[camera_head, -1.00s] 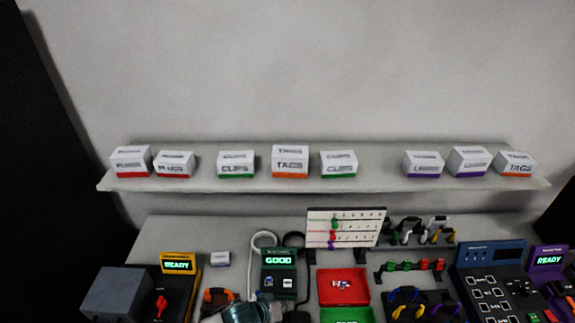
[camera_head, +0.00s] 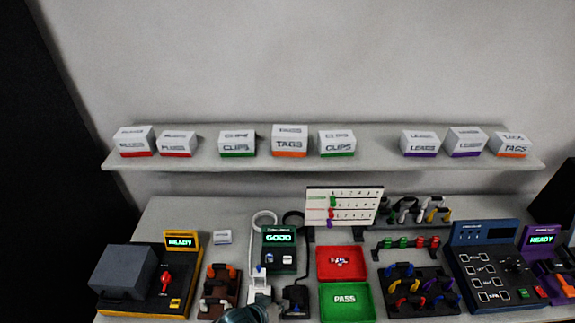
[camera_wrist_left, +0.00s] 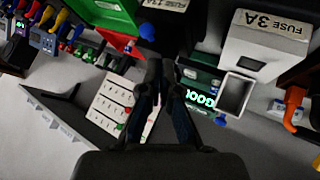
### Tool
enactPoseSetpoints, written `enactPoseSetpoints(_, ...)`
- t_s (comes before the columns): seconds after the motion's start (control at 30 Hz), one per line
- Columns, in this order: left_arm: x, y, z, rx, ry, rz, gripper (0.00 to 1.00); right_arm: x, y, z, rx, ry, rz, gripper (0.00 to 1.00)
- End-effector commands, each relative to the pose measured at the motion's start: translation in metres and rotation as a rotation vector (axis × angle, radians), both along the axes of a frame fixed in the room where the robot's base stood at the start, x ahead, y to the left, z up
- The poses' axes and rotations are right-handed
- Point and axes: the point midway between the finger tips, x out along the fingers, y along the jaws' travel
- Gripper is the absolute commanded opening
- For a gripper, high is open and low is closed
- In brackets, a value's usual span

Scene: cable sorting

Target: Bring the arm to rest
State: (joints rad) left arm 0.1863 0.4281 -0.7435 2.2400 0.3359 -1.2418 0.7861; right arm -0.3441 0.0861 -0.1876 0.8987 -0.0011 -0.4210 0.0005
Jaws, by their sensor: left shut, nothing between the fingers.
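My left gripper (camera_wrist_left: 160,72) is shut and empty in the left wrist view, with its dark fingers together above the bench. In the head view only a teal and dark part of my left arm shows at the bottom edge, below the tester that reads GOOD (camera_head: 279,238); the fingertips cannot be made out there. The tester's lit screen also shows in the left wrist view (camera_wrist_left: 200,98), just right of the fingers. My right gripper is in neither view.
Red FAIL tray (camera_head: 342,277) and green PASS tray (camera_head: 347,315) lie at centre. A white pegboard (camera_head: 343,188) stands behind them. A dark box station (camera_head: 124,271) is at left, a blue panel (camera_head: 486,235) at right. A shelf (camera_head: 380,162) holds several labelled boxes.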

Motion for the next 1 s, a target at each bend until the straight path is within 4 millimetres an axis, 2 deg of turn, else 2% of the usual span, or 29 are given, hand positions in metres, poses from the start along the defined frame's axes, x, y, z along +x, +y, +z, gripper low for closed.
enactPoseSetpoints(0.07, -0.012, 0.013, -0.009, 0.031, 0.006, 0.013, 0.0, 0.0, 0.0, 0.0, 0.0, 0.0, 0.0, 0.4)
enactPoseSetpoints(0.27, -0.053, 0.08, -0.042, 0.207, 0.053, 0.064, 0.0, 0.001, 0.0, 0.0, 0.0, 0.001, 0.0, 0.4)
enactPoseSetpoints(0.4, -0.09, 0.127, -0.064, 0.333, 0.127, 0.084, 0.0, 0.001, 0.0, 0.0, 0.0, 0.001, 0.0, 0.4)
enactPoseSetpoints(0.67, -0.159, 0.193, -0.09, 0.515, 0.277, 0.086, 0.0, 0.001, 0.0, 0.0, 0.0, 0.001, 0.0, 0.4)
enactPoseSetpoints(0.7, -0.165, 0.199, -0.096, 0.532, 0.294, 0.082, 0.0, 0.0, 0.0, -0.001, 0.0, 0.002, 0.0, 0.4)
enactPoseSetpoints(0.87, -0.15, 0.194, -0.152, 0.53, 0.309, 0.072, 0.0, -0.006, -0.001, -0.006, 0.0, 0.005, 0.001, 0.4)
enactPoseSetpoints(1.0, -0.147, 0.193, -0.205, 0.532, 0.327, 0.064, 0.0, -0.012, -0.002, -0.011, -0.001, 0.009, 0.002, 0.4)
